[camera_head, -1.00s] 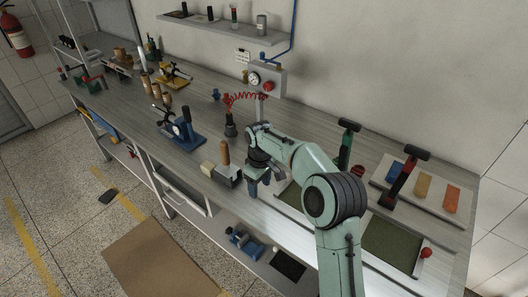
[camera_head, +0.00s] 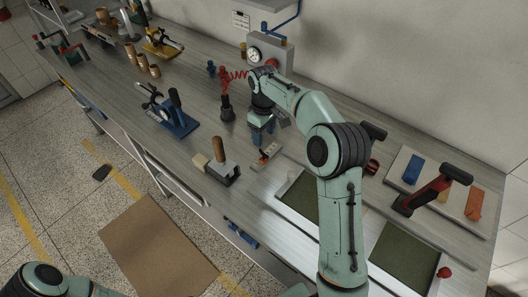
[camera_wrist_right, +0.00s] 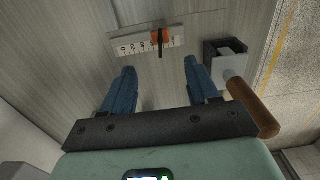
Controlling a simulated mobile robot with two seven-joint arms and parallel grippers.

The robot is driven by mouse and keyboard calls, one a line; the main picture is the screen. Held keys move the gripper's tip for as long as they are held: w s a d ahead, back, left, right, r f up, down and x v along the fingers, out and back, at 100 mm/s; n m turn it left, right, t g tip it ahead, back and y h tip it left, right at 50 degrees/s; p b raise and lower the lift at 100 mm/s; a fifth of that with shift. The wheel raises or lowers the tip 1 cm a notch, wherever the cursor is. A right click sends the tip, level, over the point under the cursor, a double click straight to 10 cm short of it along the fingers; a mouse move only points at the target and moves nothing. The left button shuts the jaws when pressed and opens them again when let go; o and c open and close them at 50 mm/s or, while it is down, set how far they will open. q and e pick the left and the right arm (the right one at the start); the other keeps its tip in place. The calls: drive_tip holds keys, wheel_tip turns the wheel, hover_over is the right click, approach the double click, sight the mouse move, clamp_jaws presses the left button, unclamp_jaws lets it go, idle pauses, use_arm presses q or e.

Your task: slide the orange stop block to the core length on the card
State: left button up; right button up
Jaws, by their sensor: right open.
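The orange stop block (camera_wrist_right: 160,36) sits on a pale numbered scale strip (camera_wrist_right: 128,47) in the right wrist view, with a dark upright part across its middle. In the head view the strip (camera_head: 260,163) lies on the bench just below my right gripper, and the small block (camera_head: 270,150) shows on it. My right gripper (camera_head: 262,137) is open and empty, its two blue fingers (camera_wrist_right: 160,70) apart and pointing toward the strip, not touching the block. A white card (camera_head: 240,20) hangs on the wall; its writing is too small to read. My left gripper is out of view.
A dark block tool with a wooden handle (camera_head: 219,150) stands left of the strip, close to my right gripper in the wrist view (camera_wrist_right: 250,105). A black-based post (camera_head: 227,108) stands behind. Green-matted trays (camera_head: 300,195) lie to the right.

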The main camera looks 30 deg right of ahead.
sight(264, 152)
wheel_tip(264, 152, down, 12)
drive_tip(key=shift+s+f+b, duration=0.1)
drive_tip(key=shift+b, duration=0.45)
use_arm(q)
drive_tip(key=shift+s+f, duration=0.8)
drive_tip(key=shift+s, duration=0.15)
